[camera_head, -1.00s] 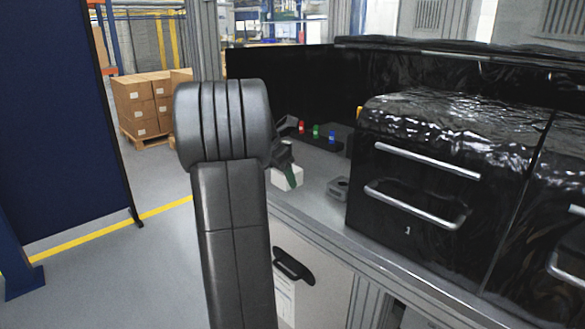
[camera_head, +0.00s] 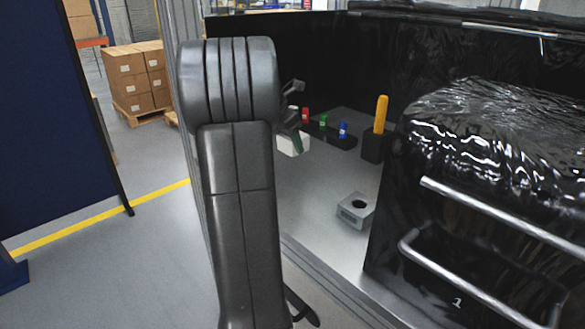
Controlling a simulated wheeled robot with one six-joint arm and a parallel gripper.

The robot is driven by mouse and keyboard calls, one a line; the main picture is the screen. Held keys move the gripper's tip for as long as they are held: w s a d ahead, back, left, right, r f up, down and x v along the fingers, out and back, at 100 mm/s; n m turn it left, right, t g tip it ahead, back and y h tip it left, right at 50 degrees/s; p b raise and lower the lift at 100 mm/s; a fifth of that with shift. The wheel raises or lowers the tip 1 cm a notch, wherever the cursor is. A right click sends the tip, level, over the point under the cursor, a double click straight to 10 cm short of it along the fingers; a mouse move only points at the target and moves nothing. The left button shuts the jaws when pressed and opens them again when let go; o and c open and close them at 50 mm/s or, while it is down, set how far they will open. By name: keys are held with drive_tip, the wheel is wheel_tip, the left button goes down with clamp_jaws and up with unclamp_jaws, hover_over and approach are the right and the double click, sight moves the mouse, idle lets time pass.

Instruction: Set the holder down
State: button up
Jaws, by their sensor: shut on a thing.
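My arm stands large in front at left of centre and hides much of my gripper (camera_head: 296,140). I cannot tell whether the block touches the worktop (camera_head: 318,190).
A grey housing with a round hole (camera_head: 347,214) sits on the worktop. Behind are a black rack (camera_head: 345,140) with red, green and blue pieces and a black block (camera_head: 375,147) with an orange handle (camera_head: 381,112). A black-wrapped cabinet (camera_head: 480,130) blocks the right. Bare worktop lies around the housing.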

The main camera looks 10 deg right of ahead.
sight(292, 178)
wheel_tip(292, 178, down, 9)
drive_tip(key=shift+s, duration=0.1)
idle(0.3)
drive_tip(key=shift+f, duration=0.15)
drive_tip(key=o, duration=1)
drive_tip(key=v, duration=1.2)
drive_tip(key=shift+s+a, duration=0.1)
